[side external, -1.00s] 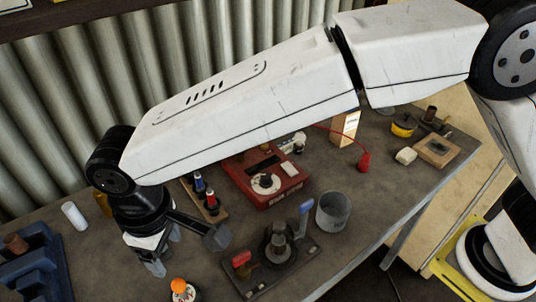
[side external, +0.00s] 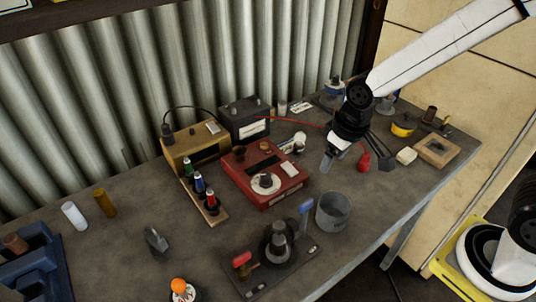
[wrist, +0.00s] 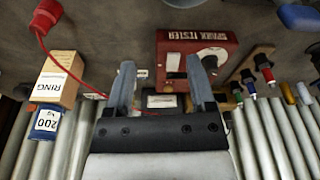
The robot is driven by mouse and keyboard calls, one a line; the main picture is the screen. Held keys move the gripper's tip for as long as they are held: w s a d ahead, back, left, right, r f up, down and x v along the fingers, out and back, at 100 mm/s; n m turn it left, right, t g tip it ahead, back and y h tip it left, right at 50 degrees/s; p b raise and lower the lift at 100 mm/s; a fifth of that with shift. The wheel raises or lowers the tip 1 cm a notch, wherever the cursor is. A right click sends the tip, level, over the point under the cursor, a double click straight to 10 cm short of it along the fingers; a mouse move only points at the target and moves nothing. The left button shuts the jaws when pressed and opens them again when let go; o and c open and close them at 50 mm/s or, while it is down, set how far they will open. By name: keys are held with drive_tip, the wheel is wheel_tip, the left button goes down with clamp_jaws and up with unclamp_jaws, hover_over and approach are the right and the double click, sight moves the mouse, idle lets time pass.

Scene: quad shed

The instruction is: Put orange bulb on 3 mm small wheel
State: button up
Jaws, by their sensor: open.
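A round orange bulb (side external: 179,285) sits on a pale, dark-marked base at the front left in the side view, partly cut off by the bottom edge. No wheel labelled 3 mm can be read; a round pale disc (side external: 266,183) lies on the red tester box (side external: 283,197), but I cannot tell whether it is that wheel. My gripper (side external: 327,163) is over the right half of the table, right of the red box and far from the orange bulb. Its fingers in the wrist view (wrist: 160,72) are apart with nothing between them.
Coloured pegs on a wooden strip (side external: 216,217) flank the tester. A grey clamp-like piece (side external: 155,241) stands front left, with bare table around it.

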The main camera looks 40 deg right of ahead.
drive_tip(key=s+d+f+m, duration=0.1)
drive_tip(key=s+d, duration=0.4)
drive_tip(key=d, duration=0.1)
drive_tip(key=shift+s+d+f+m, duration=0.2)
drive_tip(key=shift+s+f+m, duration=0.1)
drive_tip(key=shift+m, duration=0.1)
